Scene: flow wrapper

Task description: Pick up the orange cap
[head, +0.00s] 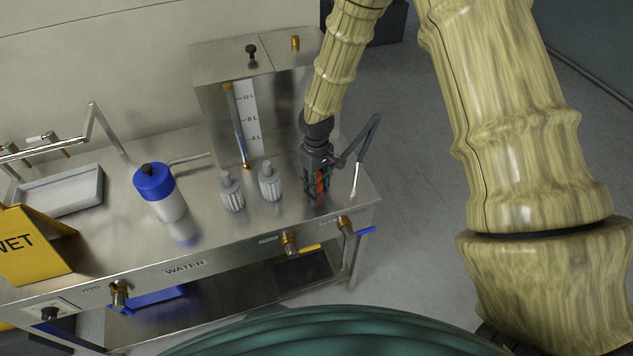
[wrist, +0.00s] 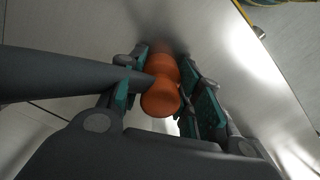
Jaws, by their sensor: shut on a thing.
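The orange cap (wrist: 160,97) is a rounded, stepped orange piece between the fingers of my gripper (wrist: 165,95) in the wrist view. The teal pads lie along both of its sides, and the jaws are shut on it. In the head view my gripper (head: 317,188) points down near the right end of the steel bench, with a sliver of the orange cap (head: 320,184) showing between its dark fingers. I cannot tell whether the cap still touches the bench top.
Two grey ribbed caps (head: 232,192) (head: 270,182) stand just left of my gripper. A steel tank with a level gauge (head: 246,118) is behind. A blue-topped bottle (head: 160,192) and a yellow sign (head: 32,245) stand further left. The bench's right edge is close.

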